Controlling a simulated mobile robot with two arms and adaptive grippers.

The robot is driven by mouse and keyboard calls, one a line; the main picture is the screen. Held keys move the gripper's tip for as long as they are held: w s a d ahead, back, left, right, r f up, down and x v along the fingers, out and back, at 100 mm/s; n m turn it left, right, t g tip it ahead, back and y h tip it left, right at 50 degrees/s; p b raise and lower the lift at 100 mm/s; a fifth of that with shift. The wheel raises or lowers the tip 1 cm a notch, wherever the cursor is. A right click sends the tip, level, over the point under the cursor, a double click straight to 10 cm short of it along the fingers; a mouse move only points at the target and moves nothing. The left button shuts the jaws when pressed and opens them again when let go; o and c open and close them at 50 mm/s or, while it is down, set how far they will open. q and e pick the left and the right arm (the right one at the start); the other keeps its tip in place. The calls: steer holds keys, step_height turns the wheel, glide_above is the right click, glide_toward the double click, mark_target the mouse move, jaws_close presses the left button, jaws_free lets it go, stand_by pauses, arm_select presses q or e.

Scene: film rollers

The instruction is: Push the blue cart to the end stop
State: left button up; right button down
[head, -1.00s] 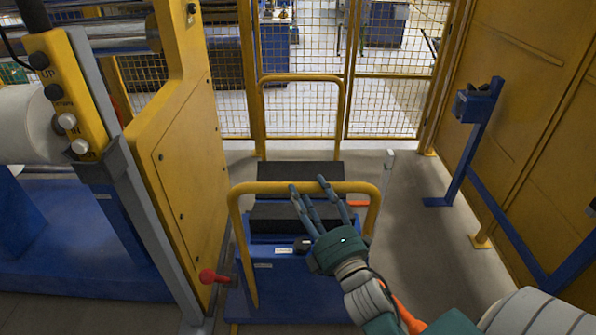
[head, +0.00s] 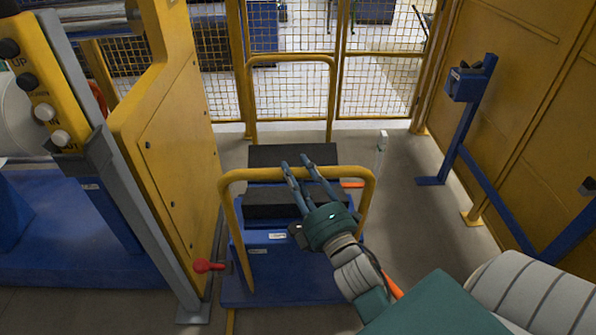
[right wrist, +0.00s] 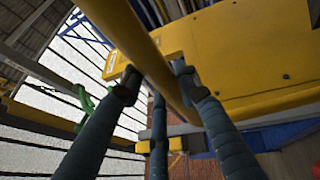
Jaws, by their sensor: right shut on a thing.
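The blue cart (head: 283,272) stands low in the middle of the head view, with black blocks on top. Its yellow near handle (head: 235,174) is a bent tube across the cart. My right gripper (head: 308,172) is shut on this handle, its fingers crossing the bar near the middle. In the right wrist view the yellow bar (right wrist: 137,45) runs between the fingers of the gripper (right wrist: 155,88). I cannot make out the end stop for certain. My left gripper is not in view.
A yellow machine panel (head: 180,165) is close on the cart's left, with a red knob (head: 202,266) low beside it. A yellow mesh fence (head: 381,85) stands beyond. A blue stand (head: 455,140) and yellow wall (head: 530,110) are on the right. Grey floor is clear between.

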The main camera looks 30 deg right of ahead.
steer(key=shift+w+d+r, duration=0.15)
steer(key=shift+w+d, duration=0.25)
steer(key=shift+w, duration=0.15)
steer(key=shift+w+d+r, duration=0.15)
steer(key=shift+w+d, duration=0.25)
steer(key=shift+w, duration=0.15)
steer(key=c, duration=1.3)
jaws_free()
steer(key=shift+w, duration=0.1)
steer(key=shift+o, duration=0.2)
steer(key=shift+w+f, duration=0.2)
steer(key=shift+f, duration=0.1)
steer(key=v, duration=1.2)
steer(key=shift+d, duration=0.1)
